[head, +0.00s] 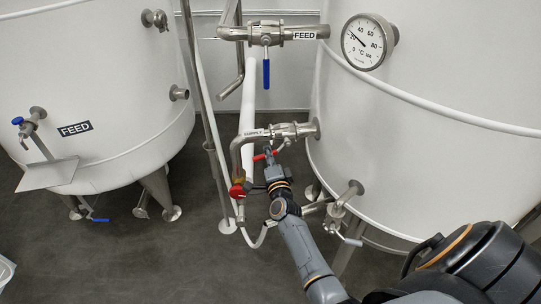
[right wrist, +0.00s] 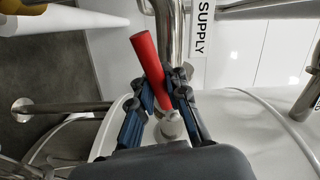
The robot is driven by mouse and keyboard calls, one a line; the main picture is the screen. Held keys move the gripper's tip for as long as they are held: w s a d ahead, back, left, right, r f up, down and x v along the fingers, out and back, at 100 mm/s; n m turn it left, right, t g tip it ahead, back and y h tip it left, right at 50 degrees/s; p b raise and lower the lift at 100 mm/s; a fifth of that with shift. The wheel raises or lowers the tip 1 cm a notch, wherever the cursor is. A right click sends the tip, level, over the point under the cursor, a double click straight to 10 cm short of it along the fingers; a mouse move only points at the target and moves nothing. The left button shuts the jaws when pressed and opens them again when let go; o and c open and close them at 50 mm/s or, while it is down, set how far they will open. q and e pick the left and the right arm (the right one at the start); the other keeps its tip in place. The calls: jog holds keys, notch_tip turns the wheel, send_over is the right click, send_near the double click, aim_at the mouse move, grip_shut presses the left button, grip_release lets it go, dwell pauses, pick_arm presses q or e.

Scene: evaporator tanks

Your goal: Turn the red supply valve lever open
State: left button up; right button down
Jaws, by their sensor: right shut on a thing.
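The red supply valve lever (head: 260,157) hangs below the pipe with the SUPPLY label (head: 254,132), beside the right tank in the head view. My right gripper (head: 269,153) reaches up to it from below and is shut on it. In the right wrist view the red lever (right wrist: 147,55) stands tilted between the two dark fingers of my right gripper (right wrist: 168,88). The fingers hide part of the lever's lower end. My left gripper is not in view.
A blue lever (head: 266,74) hangs from the FEED pipe (head: 273,34) above. A red round part (head: 237,190) sits on piping just left of my right gripper. White tanks stand left (head: 90,80) and right (head: 430,110).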

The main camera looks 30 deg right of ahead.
jog(key=shift+a+r+m, duration=0.15)
jog(key=shift+r+m, duration=0.05)
jog(key=shift+m, duration=0.5)
jog(key=shift+a+r+m, duration=0.1)
jog(key=shift+r+m, duration=0.1)
jog(key=shift+m, duration=0.5)
jog(key=shift+s, duration=0.1)
jog(key=c, duration=1.6)
grip_release()
jog(key=shift+r, duration=0.1)
jog(key=shift+o, duration=1.3)
jog(key=shift+s+r, duration=0.1)
jog(key=shift+r, duration=0.2)
jog(key=v, duration=1.2)
